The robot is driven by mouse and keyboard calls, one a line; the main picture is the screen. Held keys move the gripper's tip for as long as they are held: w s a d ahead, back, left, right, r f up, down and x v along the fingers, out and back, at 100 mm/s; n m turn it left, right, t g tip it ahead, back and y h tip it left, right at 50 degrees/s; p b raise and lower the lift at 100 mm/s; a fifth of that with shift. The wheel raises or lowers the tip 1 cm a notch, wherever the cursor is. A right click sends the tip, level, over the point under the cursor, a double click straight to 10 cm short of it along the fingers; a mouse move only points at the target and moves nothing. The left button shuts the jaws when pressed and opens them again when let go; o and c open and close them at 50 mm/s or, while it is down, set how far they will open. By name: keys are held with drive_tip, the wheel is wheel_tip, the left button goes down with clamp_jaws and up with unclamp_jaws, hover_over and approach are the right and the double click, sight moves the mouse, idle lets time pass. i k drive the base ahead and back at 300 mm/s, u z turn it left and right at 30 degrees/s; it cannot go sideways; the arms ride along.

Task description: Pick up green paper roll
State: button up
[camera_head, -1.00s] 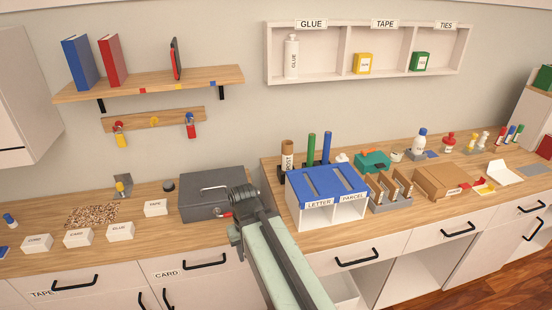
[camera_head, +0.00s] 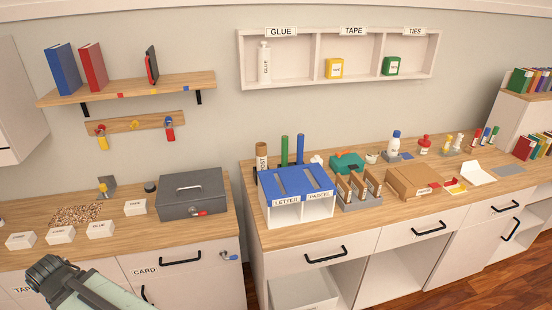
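The green paper roll (camera_head: 284,150) stands upright behind the blue-topped letter and parcel box, between a brown roll (camera_head: 262,156) on its left and a blue roll (camera_head: 300,149) on its right. Its lower part is hidden by the box. My gripper (camera_head: 45,277) is at the lower left, in front of the left counter and well away from the roll. I see it from behind and cannot make out its fingers.
The blue-topped box (camera_head: 283,213) stands in front of the rolls. A grey cash box (camera_head: 191,193) sits on the left counter, across a gap. A slotted wooden rack (camera_head: 357,192) and a cardboard box (camera_head: 412,181) stand to the right. The wall above the rolls is clear below the white cubby shelf (camera_head: 340,84).

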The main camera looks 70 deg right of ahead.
sight(284, 139)
drive_tip(key=z, duration=0.05)
drive_tip(key=k, duration=1.1)
drive_tip(key=z, duration=0.55)
drive_tip(key=i, duration=0.8)
drive_tip(key=u, duration=0.05)
